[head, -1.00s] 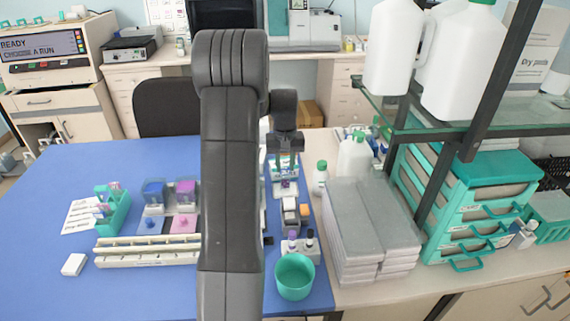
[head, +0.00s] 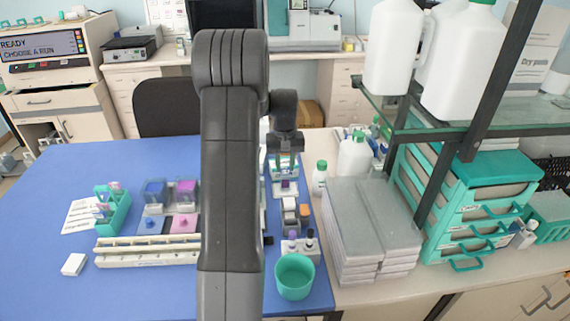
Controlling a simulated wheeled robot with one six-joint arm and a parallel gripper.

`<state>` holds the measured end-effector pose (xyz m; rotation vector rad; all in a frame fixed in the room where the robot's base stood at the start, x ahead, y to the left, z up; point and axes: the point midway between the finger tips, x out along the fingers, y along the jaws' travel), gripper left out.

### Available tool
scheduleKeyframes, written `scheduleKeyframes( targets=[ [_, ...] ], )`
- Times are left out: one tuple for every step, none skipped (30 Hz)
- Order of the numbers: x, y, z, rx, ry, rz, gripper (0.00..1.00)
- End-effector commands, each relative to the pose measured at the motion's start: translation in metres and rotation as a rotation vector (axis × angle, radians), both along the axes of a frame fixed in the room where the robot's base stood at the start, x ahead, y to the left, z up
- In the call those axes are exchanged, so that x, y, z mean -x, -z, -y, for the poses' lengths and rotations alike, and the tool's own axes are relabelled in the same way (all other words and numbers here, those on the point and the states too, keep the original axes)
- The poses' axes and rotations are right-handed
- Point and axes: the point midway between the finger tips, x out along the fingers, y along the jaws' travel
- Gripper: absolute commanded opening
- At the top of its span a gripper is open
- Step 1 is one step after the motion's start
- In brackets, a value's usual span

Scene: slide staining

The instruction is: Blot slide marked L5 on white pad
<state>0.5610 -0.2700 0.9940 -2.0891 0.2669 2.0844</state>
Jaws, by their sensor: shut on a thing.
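My gripper (head: 286,157) hangs over the right part of the blue bench mat, just right of my arm. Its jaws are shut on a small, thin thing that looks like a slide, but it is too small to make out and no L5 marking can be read. Below the jaws is a small pale piece with a purple patch (head: 286,186). I cannot tell whether the held thing touches it. A small white block (head: 73,264) lies at the front left of the mat. I cannot tell for sure which thing is the white pad.
A teal cup (head: 294,277) and a small bottle holder (head: 300,248) stand in front of the gripper. Blue and pink staining dishes (head: 170,206), a long cream rack (head: 146,251) and a teal rack (head: 114,209) are left. Stacked grey trays (head: 370,225) and a shelf stand right.

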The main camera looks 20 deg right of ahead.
Motion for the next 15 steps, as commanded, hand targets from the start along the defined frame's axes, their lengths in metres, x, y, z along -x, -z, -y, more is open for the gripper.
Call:
scheduleKeyframes(
  targets=[
    [0.002, 0.004, -0.001, -0.004, 0.001, -0.007, 0.0],
    [0.002, 0.004, -0.001, -0.005, 0.001, -0.008, 0.0],
    [0.002, 0.004, -0.001, -0.005, 0.001, -0.008, 0.0],
    [0.002, 0.004, -0.001, -0.005, 0.001, -0.008, 0.0],
    [0.002, 0.004, -0.001, -0.005, 0.001, -0.008, 0.0],
    [0.002, 0.004, -0.001, -0.005, 0.001, -0.008, 0.0],
    [0.002, 0.004, -0.001, -0.005, 0.001, -0.008, 0.0],
    [0.002, 0.003, -0.001, -0.005, 0.001, -0.008, 0.0],
    [0.002, 0.002, -0.001, -0.005, 0.001, -0.008, 0.0],
    [0.002, 0.001, -0.001, -0.005, 0.001, -0.008, 0.0],
    [0.002, -0.001, -0.001, -0.005, 0.001, -0.008, 0.0],
    [0.002, -0.004, -0.001, -0.004, 0.001, -0.007, 0.0],
    [0.002, -0.006, -0.001, -0.004, 0.001, -0.006, 0.0],
    [0.001, -0.009, -0.001, -0.003, 0.001, -0.005, 0.0],
    [0.001, -0.013, -0.001, -0.003, 0.001, -0.004, 0.0]
  ],
)
